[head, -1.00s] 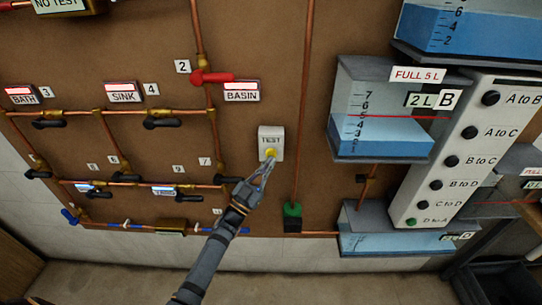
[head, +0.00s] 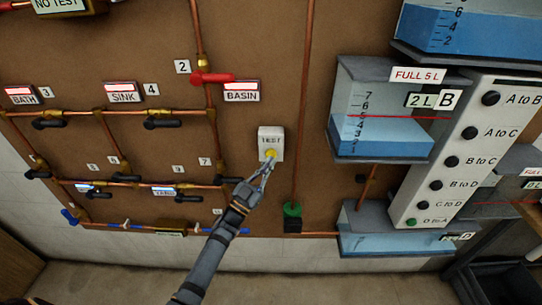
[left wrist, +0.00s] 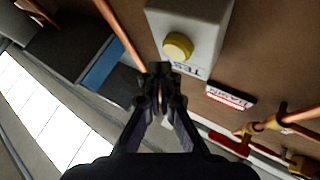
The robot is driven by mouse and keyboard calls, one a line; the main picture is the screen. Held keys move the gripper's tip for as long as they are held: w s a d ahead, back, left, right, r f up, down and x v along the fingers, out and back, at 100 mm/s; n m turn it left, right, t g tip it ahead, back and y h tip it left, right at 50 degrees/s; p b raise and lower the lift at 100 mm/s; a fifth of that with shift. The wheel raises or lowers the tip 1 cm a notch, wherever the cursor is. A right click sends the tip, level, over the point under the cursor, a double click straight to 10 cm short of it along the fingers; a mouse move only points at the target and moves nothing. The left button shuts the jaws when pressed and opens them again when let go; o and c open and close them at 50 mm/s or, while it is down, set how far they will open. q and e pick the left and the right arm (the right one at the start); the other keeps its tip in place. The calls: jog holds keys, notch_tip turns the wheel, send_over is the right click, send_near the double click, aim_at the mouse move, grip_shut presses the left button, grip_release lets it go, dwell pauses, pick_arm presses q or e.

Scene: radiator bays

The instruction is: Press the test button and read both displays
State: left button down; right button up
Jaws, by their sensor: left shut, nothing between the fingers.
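The white TEST box (head: 271,138) is fixed on the brown board, with a round yellow button (head: 271,155) on its lower part. In the left wrist view the button (left wrist: 178,46) stands out from the box, just above and right of the fingertips in the picture. My left gripper (head: 267,168) is shut and empty, its tips close to the button; I cannot tell whether they touch. One display (head: 62,4) at the top left reads NO TEST and is cut by the frame edge. A second small display (head: 171,232) sits on the bottom pipe; its text is unreadable. My right gripper is not visible.
Copper pipes with black-handled valves run left of the box, with a red lever (head: 212,77) near BASIN (head: 241,91). A vertical pipe with a green valve (head: 292,209) stands right. Water tanks (head: 380,132) and a white button panel (head: 440,165) fill the right side.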

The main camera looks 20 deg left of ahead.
pick_arm(q)
jog(key=shift+w, duration=0.1)
jog(key=shift+w+a, duration=0.1)
jog(key=shift+w, duration=0.2)
jog(key=shift+w+a+b, duration=0.15)
jog(key=shift+w+b, duration=0.2)
jog(key=shift+w, duration=0.1)
dwell(0.7)
jog(key=shift+s, duration=0.1)
jog(key=shift+s+d+p, duration=0.25)
jog(key=shift+s+p, duration=0.3)
jog(key=shift+s, duration=0.25)
